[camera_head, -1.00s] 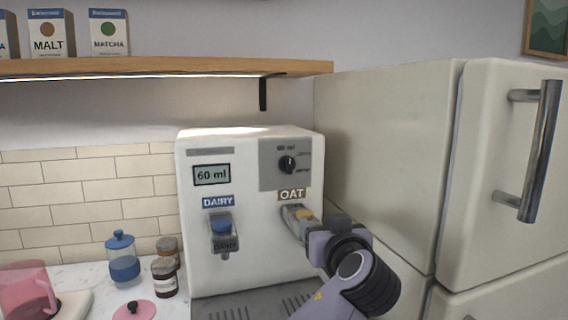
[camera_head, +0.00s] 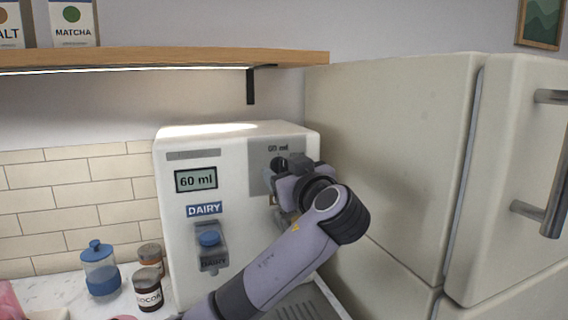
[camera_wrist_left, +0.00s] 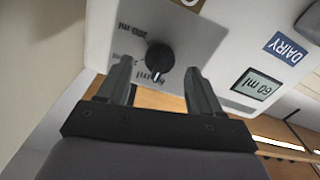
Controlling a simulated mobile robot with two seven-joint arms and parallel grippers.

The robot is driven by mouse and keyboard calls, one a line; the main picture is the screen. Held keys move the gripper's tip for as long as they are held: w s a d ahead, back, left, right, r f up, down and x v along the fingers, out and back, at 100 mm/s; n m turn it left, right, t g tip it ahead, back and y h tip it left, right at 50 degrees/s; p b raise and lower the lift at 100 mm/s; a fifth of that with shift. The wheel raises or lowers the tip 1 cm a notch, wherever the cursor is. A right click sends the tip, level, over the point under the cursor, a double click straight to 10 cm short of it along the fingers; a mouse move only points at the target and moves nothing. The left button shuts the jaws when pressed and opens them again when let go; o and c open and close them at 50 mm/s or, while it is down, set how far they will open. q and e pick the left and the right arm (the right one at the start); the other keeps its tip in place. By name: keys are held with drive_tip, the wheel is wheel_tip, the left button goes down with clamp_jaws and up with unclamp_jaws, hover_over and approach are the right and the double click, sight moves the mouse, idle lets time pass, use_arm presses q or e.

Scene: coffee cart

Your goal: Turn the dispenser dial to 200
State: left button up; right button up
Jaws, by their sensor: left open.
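The white dispenser (camera_head: 180,250) stands on the counter, and its display (camera_head: 196,180) reads 60 ml. The black dial (camera_wrist_left: 160,58) sits on a grey panel (camera_wrist_left: 196,32) with ml markings, seen upside down in the left wrist view. In the head view my left gripper (camera_head: 277,178) is in front of the panel and hides most of the dial. In the left wrist view the gripper (camera_wrist_left: 158,80) is open. Its two fingers point at the panel, one to each side of the dial, with gaps between them and it. My right gripper is not in view.
The blue DAIRY lever (camera_head: 209,240) is left of my arm. A fridge (camera_head: 390,150) stands close on the right, and a shelf (camera_head: 150,60) hangs above. A blue-lidded jar (camera_head: 100,272) and a cocoa jar (camera_head: 147,291) stand on the left counter.

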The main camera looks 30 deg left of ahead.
use_arm(q)
drive_tip(key=shift+x, duration=0.8)
drive_tip(key=c, duration=1.1)
drive_tip(key=shift+o, duration=0.2)
